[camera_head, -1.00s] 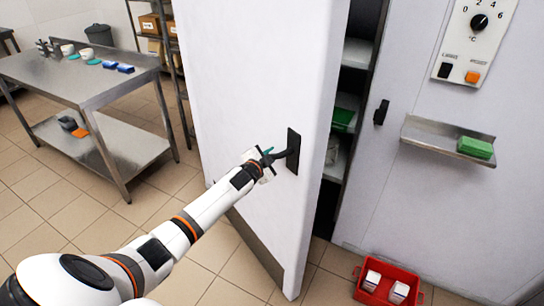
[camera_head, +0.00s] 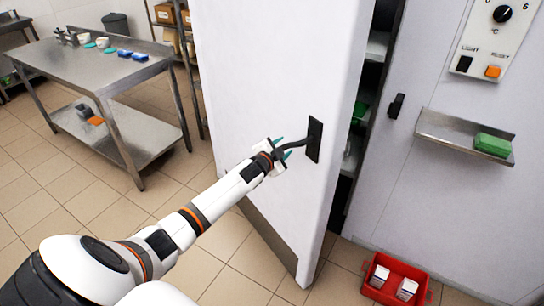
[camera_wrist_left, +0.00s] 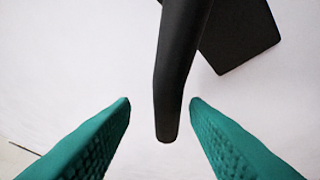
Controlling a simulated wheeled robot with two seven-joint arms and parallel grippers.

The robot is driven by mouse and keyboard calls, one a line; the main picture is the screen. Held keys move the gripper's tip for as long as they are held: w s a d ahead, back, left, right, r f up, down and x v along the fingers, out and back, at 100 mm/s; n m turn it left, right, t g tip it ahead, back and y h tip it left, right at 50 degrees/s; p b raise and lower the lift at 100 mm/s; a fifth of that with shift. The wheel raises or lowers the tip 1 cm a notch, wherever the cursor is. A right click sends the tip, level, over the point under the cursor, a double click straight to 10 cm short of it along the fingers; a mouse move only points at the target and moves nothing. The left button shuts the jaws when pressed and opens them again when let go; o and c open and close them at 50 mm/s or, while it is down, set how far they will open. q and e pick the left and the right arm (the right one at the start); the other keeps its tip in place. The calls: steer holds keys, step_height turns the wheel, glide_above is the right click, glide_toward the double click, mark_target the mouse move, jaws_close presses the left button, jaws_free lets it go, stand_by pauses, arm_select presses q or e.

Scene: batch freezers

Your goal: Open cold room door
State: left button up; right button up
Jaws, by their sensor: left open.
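The white cold room door (camera_head: 260,90) stands ajar, with a dark gap between its edge and the frame on the right. Its black lever handle (camera_head: 300,141) sits on a black plate near the door's edge. My left gripper (camera_head: 283,152) is at the free end of the handle. In the left wrist view, the two green fingers (camera_wrist_left: 160,103) are spread wide. The handle also shows there (camera_wrist_left: 172,85), its end hanging between the fingertips with space on both sides. My right gripper is not in view.
Shelves with a green item (camera_head: 361,112) show through the gap. A red crate (camera_head: 424,292) with white packs stands on the floor right of the door. A steel table (camera_head: 75,72) stands left; tiled floor lies between.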

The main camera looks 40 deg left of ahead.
arm_select(q)
steer(key=b+v, duration=0.2)
steer(key=v, duration=0.9)
steer(key=shift+r, duration=0.15)
